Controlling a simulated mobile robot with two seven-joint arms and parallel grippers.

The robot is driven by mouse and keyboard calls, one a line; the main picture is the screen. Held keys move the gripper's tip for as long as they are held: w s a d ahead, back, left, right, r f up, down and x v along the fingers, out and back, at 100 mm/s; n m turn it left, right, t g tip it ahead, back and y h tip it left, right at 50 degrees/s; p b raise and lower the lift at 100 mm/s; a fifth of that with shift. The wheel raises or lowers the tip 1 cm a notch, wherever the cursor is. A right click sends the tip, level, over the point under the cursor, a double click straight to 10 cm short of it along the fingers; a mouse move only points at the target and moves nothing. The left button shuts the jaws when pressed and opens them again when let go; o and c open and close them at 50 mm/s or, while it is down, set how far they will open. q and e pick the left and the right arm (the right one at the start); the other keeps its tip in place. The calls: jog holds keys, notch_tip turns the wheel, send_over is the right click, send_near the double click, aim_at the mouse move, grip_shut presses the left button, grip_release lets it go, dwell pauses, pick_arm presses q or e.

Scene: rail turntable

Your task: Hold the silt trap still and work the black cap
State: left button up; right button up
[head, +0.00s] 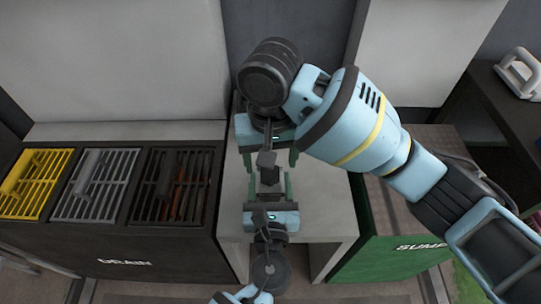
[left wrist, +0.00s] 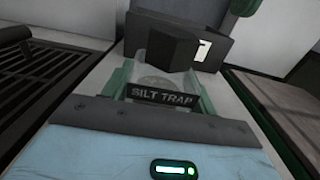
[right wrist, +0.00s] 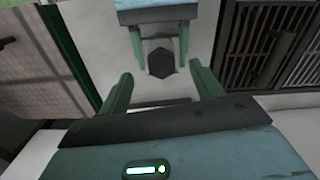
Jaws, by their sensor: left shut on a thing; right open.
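The silt trap shows in the left wrist view as a clear body with a dark label plate reading SILT TRAP (left wrist: 160,97). My left gripper (head: 270,187) is shut on it, with green fingers on both sides. The black cap (right wrist: 161,63) is a dark hexagonal piece between the left fingers in the right wrist view, and it also shows small in the head view (head: 270,177). My right gripper (right wrist: 162,88) is open and faces the left one. The cap lies ahead of its spread fingertips, apart from them. Most of the trap is hidden in the head view.
A pale bench (head: 322,205) lies under both grippers. At left a dark cabinet marked DRAIN (head: 125,262) has yellow, grey and black grates. At right stands a green box marked SUMP (head: 400,262). A pale handled object (head: 520,73) sits on a dark shelf at far right.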

aim_at(272, 174)
jog(key=shift+a+m, duration=0.1)
jog(key=shift+m, duration=0.7)
jog(key=shift+f, duration=0.1)
jog(key=shift+f, duration=1.95)
jog(key=c, duration=1.3)
jog(key=shift+o, duration=0.2)
jog(key=n, duration=0.4)
jog(key=shift+n, duration=0.3)
jog(key=shift+d+n, duration=0.2)
jog(key=shift+n, duration=0.5)
